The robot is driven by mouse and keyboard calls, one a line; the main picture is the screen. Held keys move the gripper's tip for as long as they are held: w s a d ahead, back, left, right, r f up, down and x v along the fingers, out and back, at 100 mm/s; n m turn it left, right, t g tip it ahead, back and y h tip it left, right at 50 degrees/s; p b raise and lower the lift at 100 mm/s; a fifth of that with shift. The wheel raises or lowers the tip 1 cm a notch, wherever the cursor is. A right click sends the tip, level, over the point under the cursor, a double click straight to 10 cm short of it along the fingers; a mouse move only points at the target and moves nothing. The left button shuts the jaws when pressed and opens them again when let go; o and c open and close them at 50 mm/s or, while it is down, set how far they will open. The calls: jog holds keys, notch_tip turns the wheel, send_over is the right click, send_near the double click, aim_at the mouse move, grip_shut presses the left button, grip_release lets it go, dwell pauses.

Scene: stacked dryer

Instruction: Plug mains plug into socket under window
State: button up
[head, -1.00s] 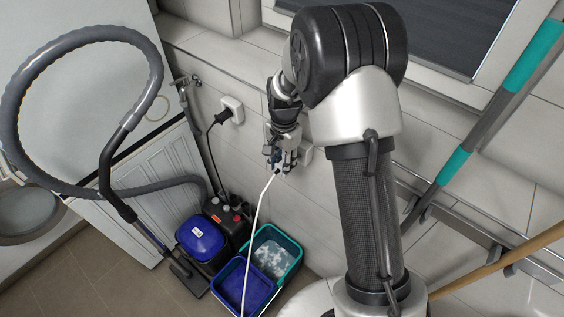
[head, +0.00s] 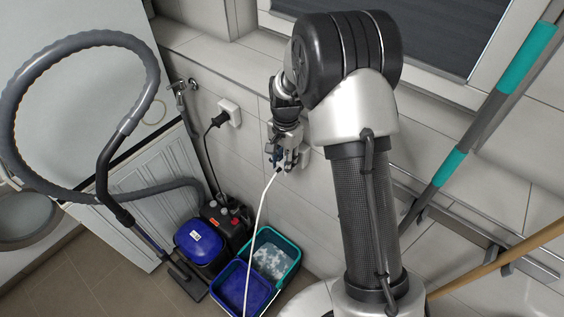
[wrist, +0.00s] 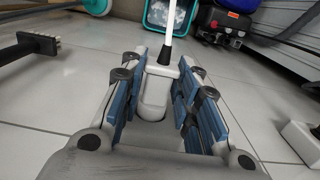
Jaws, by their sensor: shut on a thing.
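My gripper (head: 281,163) is shut on the white mains plug (wrist: 156,88), which sits between the blue finger pads in the wrist view. The plug's white cord (head: 261,210) hangs from the gripper towards the buckets. In the head view the gripper is close to the tiled wall under the window (head: 420,35) and hides most of the plug. A white socket (head: 304,156) shows partly behind the gripper's right side. Whether the plug touches it cannot be told.
A second white wall socket (head: 230,111) to the left holds a black plug. Below stand a blue bucket (head: 224,292), a teal-rimmed bucket (head: 297,262) and a vacuum cleaner (head: 200,243) with a looping grey hose. A teal-and-grey pole (head: 482,115) leans at right.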

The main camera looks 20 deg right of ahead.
jog(key=shift+w+d, duration=0.35)
jog(key=shift+d, duration=0.05)
jog(key=o, duration=1.2)
jog(key=shift+c, duration=0.2)
notch_tip(320, 180, up, 12)
jog(key=shift+d, duration=0.25)
jog(key=shift+w, duration=0.15)
